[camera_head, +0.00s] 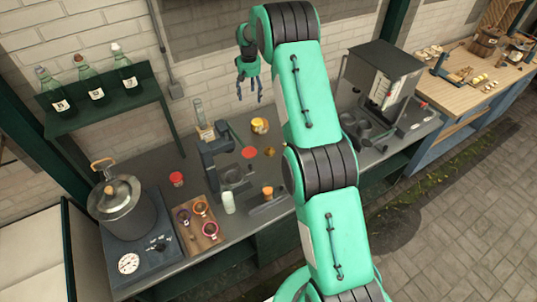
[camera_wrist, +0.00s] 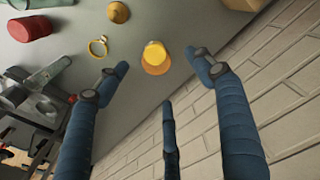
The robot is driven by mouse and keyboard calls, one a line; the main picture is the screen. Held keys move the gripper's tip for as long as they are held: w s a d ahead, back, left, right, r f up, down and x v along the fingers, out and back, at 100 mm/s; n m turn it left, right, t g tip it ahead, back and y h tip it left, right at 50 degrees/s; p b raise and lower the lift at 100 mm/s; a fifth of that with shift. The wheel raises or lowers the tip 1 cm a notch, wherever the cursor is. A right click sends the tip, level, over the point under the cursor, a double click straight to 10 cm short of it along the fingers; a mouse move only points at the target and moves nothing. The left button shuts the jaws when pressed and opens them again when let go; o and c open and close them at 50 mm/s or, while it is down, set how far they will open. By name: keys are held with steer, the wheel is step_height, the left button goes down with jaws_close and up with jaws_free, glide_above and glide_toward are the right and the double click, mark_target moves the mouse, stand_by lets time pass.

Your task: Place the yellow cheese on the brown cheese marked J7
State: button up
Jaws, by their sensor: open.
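My gripper (camera_head: 249,90) hangs from the raised arm above the back of the bench, near the brick wall. In the wrist view its blue fingers (camera_wrist: 165,80) are spread open with nothing between them. Beyond them on the grey bench is a small round yellow piece (camera_wrist: 154,53) that overlaps an orange-brown round shape (camera_wrist: 155,69); I cannot tell whether they are separate pieces. A yellow round item (camera_head: 260,125) also shows at the back of the bench in the head view, below and apart from my gripper. No J7 mark is readable, so I cannot tell which thing is the brown cheese.
A gold cone-shaped piece (camera_wrist: 118,12), a brass ring (camera_wrist: 97,47) and a red cylinder (camera_wrist: 30,27) lie nearby. A dark press-like device (camera_head: 218,160) stands left of the yellow item. A grey machine (camera_head: 380,80) stands right. Bottles (camera_head: 88,82) stand on a green shelf.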

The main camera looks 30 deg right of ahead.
steer(key=s+a+r+t, duration=0.1)
steer(key=s+a+r, duration=0.4)
steer(key=s+r, duration=0.4)
steer(key=s+a+r+t, duration=0.1)
steer(key=s+a+r, duration=0.5)
steer(key=r, duration=0.5)
steer(key=s+a+r, duration=0.4)
steer(key=s+r, duration=0.4)
steer(key=r, duration=0.2)
steer(key=s+a+r+t, duration=0.1)
steer(key=s+a, duration=0.2)
steer(key=s, duration=0.6)
steer(key=s+a+r+n, duration=0.1)
steer(key=s+a+r, duration=0.1)
steer(key=s, duration=0.6)
steer(key=s+a+r+t, duration=0.1)
steer(key=s+a, duration=0.2)
steer(key=s, duration=0.6)
steer(key=s+a+f+t, duration=0.1)
steer(key=s+f, duration=0.2)
steer(key=s, duration=0.7)
steer(key=shift+a+f+n, duration=0.3)
steer(key=shift+a+f, duration=0.05)
steer(key=shift+a, duration=0.05)
steer(key=shift+s+f, duration=0.1)
step_height(320, 180, down, 18)
steer(key=b, duration=1.8)
steer(key=shift+f+b, duration=0.15)
steer(key=shift+b, duration=0.15)
